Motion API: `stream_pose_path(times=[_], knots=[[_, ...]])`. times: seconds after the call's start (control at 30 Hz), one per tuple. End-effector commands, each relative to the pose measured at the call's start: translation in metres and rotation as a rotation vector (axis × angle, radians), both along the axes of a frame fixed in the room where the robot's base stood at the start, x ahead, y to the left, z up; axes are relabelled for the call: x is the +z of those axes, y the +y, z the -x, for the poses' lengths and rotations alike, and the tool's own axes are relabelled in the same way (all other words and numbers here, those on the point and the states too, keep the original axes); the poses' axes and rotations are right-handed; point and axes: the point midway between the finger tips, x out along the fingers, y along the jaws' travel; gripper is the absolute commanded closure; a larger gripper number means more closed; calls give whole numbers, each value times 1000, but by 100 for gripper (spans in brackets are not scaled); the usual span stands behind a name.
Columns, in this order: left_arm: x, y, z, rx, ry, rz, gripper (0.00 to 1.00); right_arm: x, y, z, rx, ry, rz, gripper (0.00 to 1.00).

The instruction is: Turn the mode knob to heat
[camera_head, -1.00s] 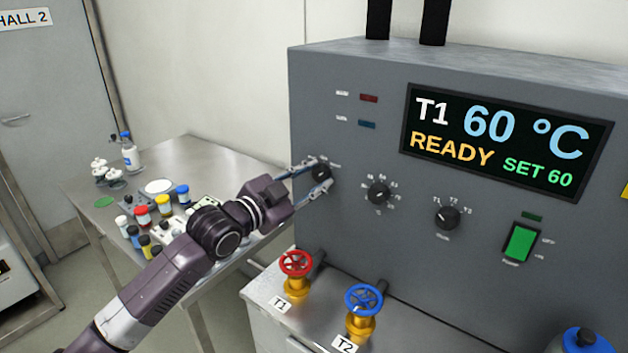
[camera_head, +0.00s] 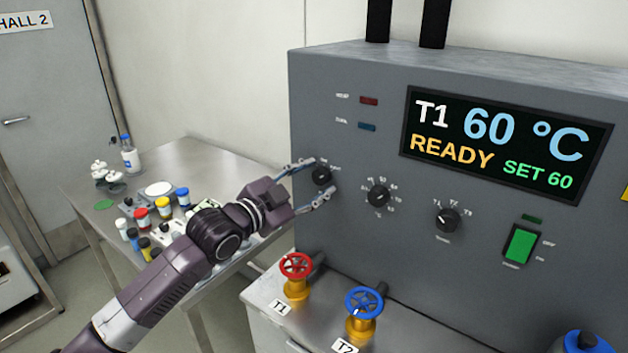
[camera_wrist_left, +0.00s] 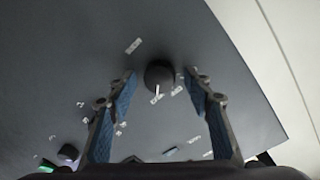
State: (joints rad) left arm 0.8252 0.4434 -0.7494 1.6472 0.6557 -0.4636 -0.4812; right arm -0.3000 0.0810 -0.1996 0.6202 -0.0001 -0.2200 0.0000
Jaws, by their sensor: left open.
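The mode knob (camera_head: 321,174) is the small black leftmost knob on the grey machine front. In the left wrist view the knob (camera_wrist_left: 159,75) shows a white pointer line and small white labels around it, too small to read. My left gripper (camera_head: 319,178) is open at the knob, one finger above left and one below right. In the left wrist view my left gripper (camera_wrist_left: 160,83) has its blue-padded fingers on both sides of the knob, with a visible gap on each side. My right gripper is not in view.
Two more black knobs (camera_head: 378,195) (camera_head: 447,219) and a green switch (camera_head: 521,244) lie to the right. A display (camera_head: 505,140) reads T1 60 °C, READY, SET 60. Red (camera_head: 296,266) and blue (camera_head: 364,301) valve wheels stand below. A side table (camera_head: 205,160) holds bottles.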

Motion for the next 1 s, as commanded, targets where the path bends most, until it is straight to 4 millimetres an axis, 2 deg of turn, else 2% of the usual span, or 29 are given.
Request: stream_pose_path(times=[0.27,0.7,1.0], knots=[[-1,8,10,0,2,0,53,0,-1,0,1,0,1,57],[4,61,76,0,1,-2,53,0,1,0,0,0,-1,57],[7,75,93,0,0,0,53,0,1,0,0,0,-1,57]])
